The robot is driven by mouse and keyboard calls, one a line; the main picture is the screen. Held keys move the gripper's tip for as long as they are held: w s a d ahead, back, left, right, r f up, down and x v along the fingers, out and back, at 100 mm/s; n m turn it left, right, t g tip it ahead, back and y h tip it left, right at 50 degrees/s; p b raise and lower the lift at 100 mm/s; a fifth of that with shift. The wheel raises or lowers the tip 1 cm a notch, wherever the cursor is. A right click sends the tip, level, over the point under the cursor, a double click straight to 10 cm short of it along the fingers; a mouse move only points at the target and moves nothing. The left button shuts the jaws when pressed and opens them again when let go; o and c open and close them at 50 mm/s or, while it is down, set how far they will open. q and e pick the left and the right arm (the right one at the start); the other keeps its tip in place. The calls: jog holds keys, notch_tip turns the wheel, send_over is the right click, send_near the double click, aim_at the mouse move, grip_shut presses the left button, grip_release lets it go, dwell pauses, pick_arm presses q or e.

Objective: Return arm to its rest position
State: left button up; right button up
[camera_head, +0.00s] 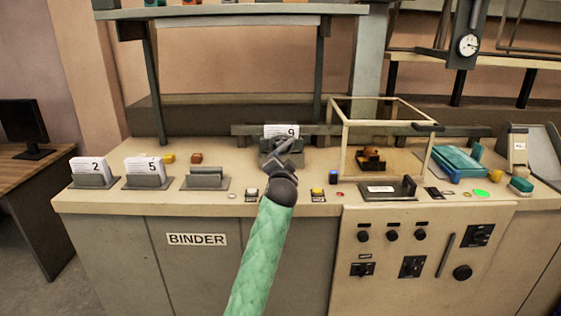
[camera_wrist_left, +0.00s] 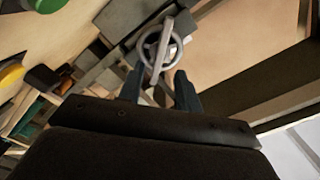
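My left arm, in a green sleeve, reaches up the middle of the head view to its gripper (camera_head: 284,148). That gripper is in front of the white card marked 9 (camera_head: 281,131) at the back of the binder bench. In the left wrist view, the two fingers of my left gripper (camera_wrist_left: 160,78) stand apart. A grey ring-shaped handwheel with a bar (camera_wrist_left: 163,44) shows at or just beyond the fingertips. I cannot tell whether they touch it. My right gripper is not in view.
The bench (camera_head: 240,205) holds cards marked 2 (camera_head: 92,166) and 5 (camera_head: 145,168) in grey holders, and an empty-looking holder (camera_head: 206,178). A shelf (camera_head: 230,11) spans above.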

pick_arm(q)
jog(key=shift+s, duration=0.2)
jog(key=f+n+g, duration=0.1)
jog(key=s+f+n+g, duration=0.1)
jog(key=n, duration=0.1)
jog(key=shift+a+f, duration=0.1)
jog(key=shift+a, duration=0.25)
jog(key=s+a+f+n+g, duration=0.1)
jog(key=s+a+f+g, duration=0.4)
jog(key=s+f, duration=1)
jog(key=s+a+f+n+g, duration=0.2)
jog(key=s+a+f+g, duration=0.2)
jog(key=s+f, duration=1.2)
jog(key=s+a+f+n+g+h, duration=0.1)
jog(key=s+a+f+g, duration=0.4)
jog(key=s+f, duration=1.1)
jog(key=s+a, duration=0.1)
jog(key=s, duration=1.2)
jog(key=shift+a+f+n+g, duration=0.15)
jog(key=shift+f+n+g, duration=0.15)
jog(key=shift+n, duration=0.1)
